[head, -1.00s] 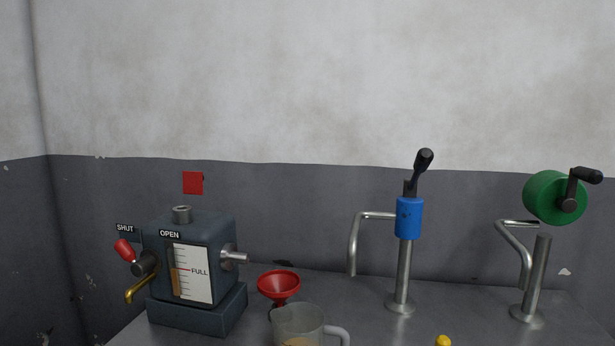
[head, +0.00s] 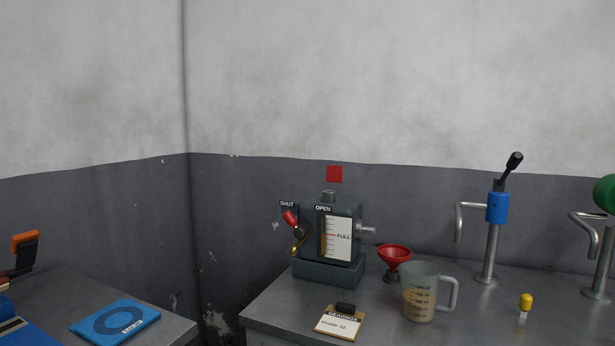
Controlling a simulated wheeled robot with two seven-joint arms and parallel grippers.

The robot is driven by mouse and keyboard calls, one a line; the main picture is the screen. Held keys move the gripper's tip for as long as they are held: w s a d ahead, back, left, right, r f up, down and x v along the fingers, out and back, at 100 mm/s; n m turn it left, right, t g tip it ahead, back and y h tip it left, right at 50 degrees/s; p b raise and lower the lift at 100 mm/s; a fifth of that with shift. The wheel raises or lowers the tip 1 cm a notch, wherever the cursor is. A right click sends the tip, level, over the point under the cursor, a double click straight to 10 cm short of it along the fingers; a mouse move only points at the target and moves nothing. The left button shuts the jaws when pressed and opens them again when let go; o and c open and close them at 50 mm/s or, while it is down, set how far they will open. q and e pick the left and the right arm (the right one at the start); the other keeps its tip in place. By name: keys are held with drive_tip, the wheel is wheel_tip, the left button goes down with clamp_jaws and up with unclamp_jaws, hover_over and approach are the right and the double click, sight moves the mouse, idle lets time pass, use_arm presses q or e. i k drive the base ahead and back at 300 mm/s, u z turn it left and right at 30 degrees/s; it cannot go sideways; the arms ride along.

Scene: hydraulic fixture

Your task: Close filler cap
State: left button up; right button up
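The dark grey-blue gearbox-like unit (head: 343,272) stands on the metal bench at the corner. Its short round filler neck (head: 328,194) stands up from the top. The front gauge (head: 337,240) has a FULL mark and an amber column. A red-handled tap (head: 290,218) sits on the left side between SHUT and OPEN labels. Neither of my grippers is in view.
A red funnel (head: 394,254), a measuring jug (head: 419,294) with amber liquid, a clipboard card (head: 340,322) and a yellow-topped item (head: 525,303) are on the bench. A blue-bodied pump (head: 497,208) stands right. A gap separates the left table with a blue booklet (head: 115,322).

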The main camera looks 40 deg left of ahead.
sight(333, 172)
drive_tip(key=k, duration=0.1)
drive_tip(key=u, duration=1.3)
